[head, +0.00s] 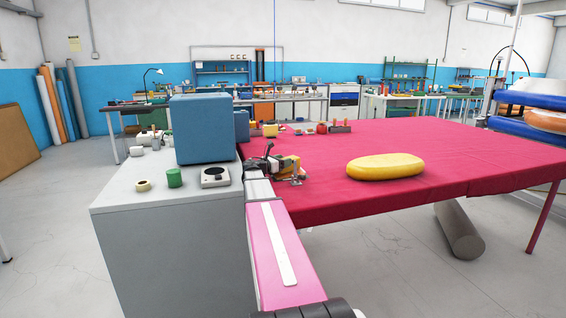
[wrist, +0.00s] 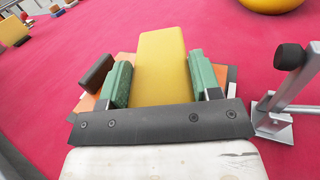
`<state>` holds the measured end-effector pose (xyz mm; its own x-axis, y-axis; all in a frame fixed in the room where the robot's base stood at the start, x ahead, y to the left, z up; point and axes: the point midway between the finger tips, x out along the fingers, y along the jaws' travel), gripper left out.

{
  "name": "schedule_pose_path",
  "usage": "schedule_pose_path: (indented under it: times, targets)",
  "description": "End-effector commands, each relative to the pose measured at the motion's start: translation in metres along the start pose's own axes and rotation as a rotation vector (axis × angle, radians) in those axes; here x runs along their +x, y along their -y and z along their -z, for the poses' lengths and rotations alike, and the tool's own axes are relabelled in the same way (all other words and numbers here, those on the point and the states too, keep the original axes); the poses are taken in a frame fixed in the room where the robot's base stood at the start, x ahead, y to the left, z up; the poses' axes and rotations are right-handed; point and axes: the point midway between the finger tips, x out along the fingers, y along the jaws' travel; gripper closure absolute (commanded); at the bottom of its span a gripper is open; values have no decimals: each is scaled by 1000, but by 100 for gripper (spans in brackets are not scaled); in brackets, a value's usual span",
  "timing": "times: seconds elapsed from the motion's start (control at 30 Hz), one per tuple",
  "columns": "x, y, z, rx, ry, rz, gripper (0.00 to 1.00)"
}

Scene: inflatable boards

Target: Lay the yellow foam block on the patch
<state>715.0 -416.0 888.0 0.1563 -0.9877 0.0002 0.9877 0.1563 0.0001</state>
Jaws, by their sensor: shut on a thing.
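My gripper (wrist: 160,85) is shut on the yellow foam block (wrist: 162,62), with a green pad on each side of it. The block's far end points away from the wrist, and its near end is hidden by the dark bar of the gripper. Orange and grey flat edges (wrist: 90,103) show beside and beneath the pads, perhaps the patch; most of this is covered. I cannot tell whether the block touches it. In the head view my gripper (head: 272,164) is low over the table's left front part, with yellow and orange (head: 290,165) beside it.
A metal clamp (wrist: 288,100) with a black knob stands close to the right of my gripper. A yellow inflatable (head: 385,167) lies on the red-covered table (head: 340,205). A grey cabinet (head: 170,245) with a blue box (head: 201,130) is at left. Small items line the table's far left.

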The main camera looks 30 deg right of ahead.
Motion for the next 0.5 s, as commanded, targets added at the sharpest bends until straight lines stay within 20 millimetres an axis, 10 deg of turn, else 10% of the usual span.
schedule_pose_path:
  times: [0.03,0.07,0.13,0.5]
  targets:
    - [0,0,2,-1,0,0,64]
    - [0,0,2,0,0,0,36]
    - [0,0,1,0,0,0,17]
    - [-2,0,-1,0,0,-1,17]
